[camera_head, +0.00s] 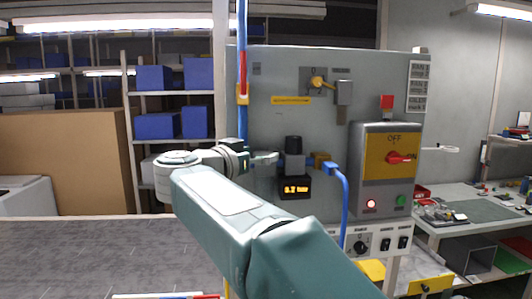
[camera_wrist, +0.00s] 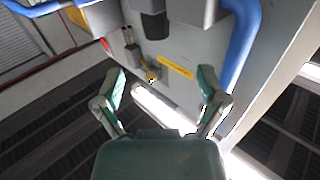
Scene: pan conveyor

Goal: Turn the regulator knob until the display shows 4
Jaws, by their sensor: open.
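The regulator has a black knob (camera_head: 293,144) on top of a grey body (camera_head: 294,165), mounted on the grey panel. The display (camera_head: 295,187) below it has small orange digits, perhaps 0.7 with a unit, hard to read. My gripper (camera_head: 266,158) is just left of the regulator in the head view, apart from the knob as far as I can tell. In the wrist view, my gripper (camera_wrist: 161,80) has its fingers spread with nothing between them. There the knob (camera_wrist: 155,25) appears upside down at the top, beyond the fingertips.
A blue hose (camera_head: 343,205) curves down right of the regulator, and a blue pipe (camera_head: 242,120) runs vertically at its left. A yellow valve (camera_head: 319,83) sits above. A switch box (camera_head: 387,170) with a red handle stands to the right. Conveyor surface (camera_head: 80,255) lies at lower left.

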